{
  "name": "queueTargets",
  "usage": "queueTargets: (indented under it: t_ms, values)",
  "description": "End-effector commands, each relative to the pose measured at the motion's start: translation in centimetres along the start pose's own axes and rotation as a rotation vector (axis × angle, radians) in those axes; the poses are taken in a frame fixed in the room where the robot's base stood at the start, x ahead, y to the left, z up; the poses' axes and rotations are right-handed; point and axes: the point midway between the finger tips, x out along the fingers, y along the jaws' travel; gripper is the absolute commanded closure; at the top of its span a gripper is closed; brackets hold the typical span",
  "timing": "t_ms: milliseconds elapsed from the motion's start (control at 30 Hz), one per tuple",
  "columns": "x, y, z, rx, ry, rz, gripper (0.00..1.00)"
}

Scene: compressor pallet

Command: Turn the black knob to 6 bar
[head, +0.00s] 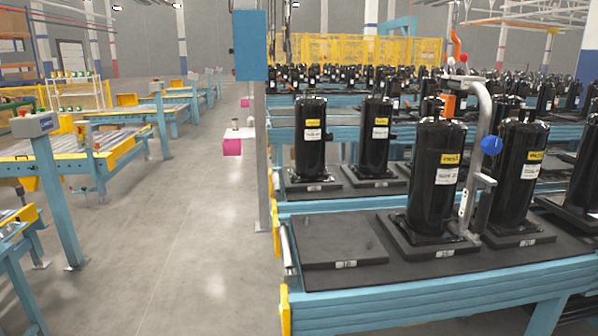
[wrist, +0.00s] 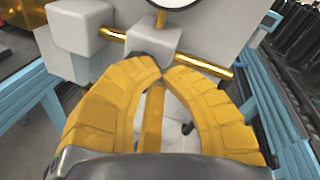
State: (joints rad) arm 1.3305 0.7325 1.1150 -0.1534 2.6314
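In the wrist view, my gripper (wrist: 163,72) has two curved yellow fingers, with their tips close together in front of a grey block (wrist: 153,42). Brass pipes (wrist: 205,65) run out from both sides of this block. The lower edge of a round white gauge (wrist: 172,3) shows above it; its scale and needle are out of view. A dark edge shows by the left fingertip, but I cannot tell whether it is the black knob or part of the finger. I cannot make out the knob in either view. My gripper does not show in the head view.
A second grey block (wrist: 80,27) sits at upper left of the wrist view. In the head view, black compressors (head: 437,175) stand on a blue-framed conveyor (head: 430,290), with a grey lifting hook (head: 482,125) among them. The aisle floor (head: 170,270) is clear.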

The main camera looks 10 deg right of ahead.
Motion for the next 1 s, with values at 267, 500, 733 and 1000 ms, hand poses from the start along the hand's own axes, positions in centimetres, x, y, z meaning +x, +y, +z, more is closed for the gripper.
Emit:
queueTargets:
  t_ms: [267, 500, 733, 1000]
  values:
    - [0.08, 0.24, -0.4, 0.0, 0.008, 0.004, 1.0]
    - [-0.03, -0.23, -0.42, 0.0, 0.008, -0.002, 1.0]
    - [-0.15, -0.64, -0.2, 0.0, 0.008, -0.006, 1.0]
    - [-0.49, -0.05, 0.53, -0.02, 0.006, 0.007, 1.0]
